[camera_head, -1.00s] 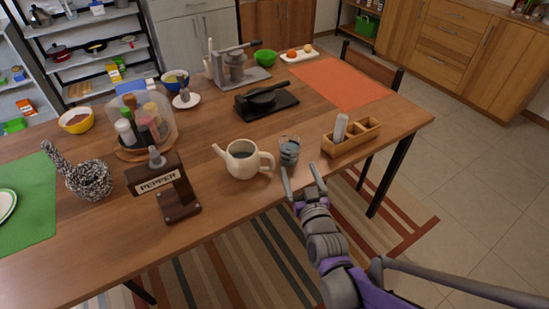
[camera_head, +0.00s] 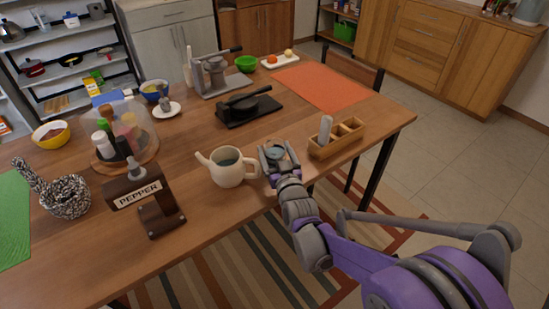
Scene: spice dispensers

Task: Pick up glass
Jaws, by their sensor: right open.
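A small clear glass (camera_head: 275,151) stands on the wooden table near its front edge, between the cream teapot and the wooden box. My right gripper (camera_head: 272,153) is open at the glass, with its fingers reaching to either side of it. The gripper hides the lower part of the glass, and I cannot tell whether the fingers touch it. My left gripper is not in view.
A cream teapot (camera_head: 228,167) stands close on the left of the gripper. A wooden compartment box (camera_head: 337,139) is close on the right. A pepper dispenser (camera_head: 146,200) and black press (camera_head: 249,109) are further off. The orange mat (camera_head: 322,88) is bare.

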